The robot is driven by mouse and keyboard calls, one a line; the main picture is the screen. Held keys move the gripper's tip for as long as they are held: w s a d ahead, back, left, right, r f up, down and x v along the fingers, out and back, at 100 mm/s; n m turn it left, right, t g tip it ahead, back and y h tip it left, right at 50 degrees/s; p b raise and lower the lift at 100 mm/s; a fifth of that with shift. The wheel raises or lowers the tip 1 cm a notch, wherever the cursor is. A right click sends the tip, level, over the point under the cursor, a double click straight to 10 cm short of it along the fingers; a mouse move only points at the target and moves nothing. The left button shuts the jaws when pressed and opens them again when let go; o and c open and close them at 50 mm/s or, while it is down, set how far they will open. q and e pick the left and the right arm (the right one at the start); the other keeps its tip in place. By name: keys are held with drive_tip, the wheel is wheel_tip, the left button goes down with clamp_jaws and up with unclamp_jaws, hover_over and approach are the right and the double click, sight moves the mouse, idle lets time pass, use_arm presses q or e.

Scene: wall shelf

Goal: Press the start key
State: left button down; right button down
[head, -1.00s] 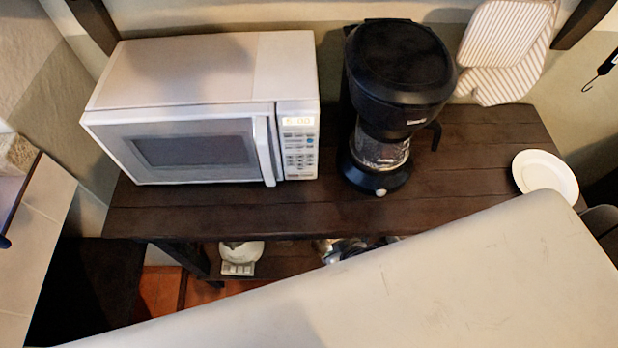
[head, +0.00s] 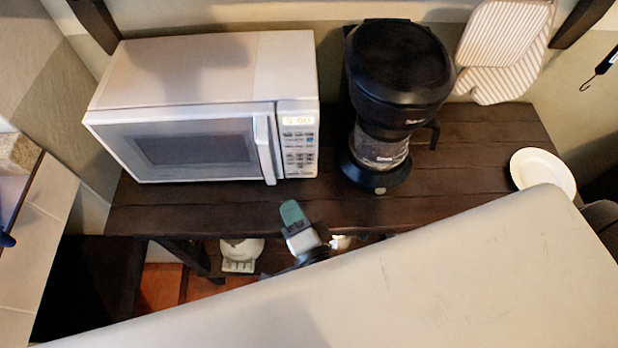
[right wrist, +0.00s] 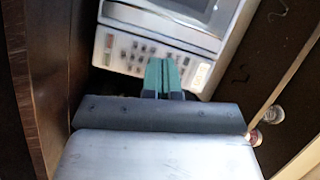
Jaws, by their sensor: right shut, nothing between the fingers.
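The white microwave (head: 190,85) stands on the dark wooden shelf, its door closed. Its key panel (head: 298,145) is on the right of the front, with a lit display (head: 298,120) that seems to read 5:00. No label on any single key is readable. My right gripper (head: 291,212) is shut and empty, in front of the shelf edge, below and apart from the panel in the head view. In the right wrist view its teal fingertips (right wrist: 162,75) are together and overlap the panel (right wrist: 125,55); contact cannot be told. My left gripper is not in view.
A black coffee maker (head: 385,100) stands right of the microwave. A white plate (head: 543,172) lies at the right end of the shelf (head: 460,165). Striped oven mitts (head: 505,50) hang on the wall. A lower shelf holds a white scale-like item (head: 240,255).

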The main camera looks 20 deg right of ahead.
sight(309, 173)
drive_tip(key=s+d+f+m+g+h, duration=0.3)
drive_tip(key=f+m+h, duration=0.1)
drive_tip(key=m+h, duration=0.2)
drive_tip(key=shift+s+f+m+g, duration=0.2)
drive_tip(key=shift+m+g, duration=0.1)
drive_tip(key=shift+m, duration=0.2)
drive_tip(key=shift+w, duration=0.1)
drive_tip(key=p+x, duration=0.1)
drive_tip(key=x, duration=0.3)
drive_tip(key=r+p+x, duration=0.1)
drive_tip(key=x, duration=0.3)
drive_tip(key=p+x, duration=0.1)
drive_tip(key=x, duration=0.4)
drive_tip(key=shift+w+d+r+p, duration=0.15)
drive_tip(key=shift+w+r+p, duration=0.05)
drive_tip(key=shift+w+p, duration=0.1)
drive_tip(key=shift+w+f, duration=0.1)
drive_tip(key=shift+w, duration=0.1)
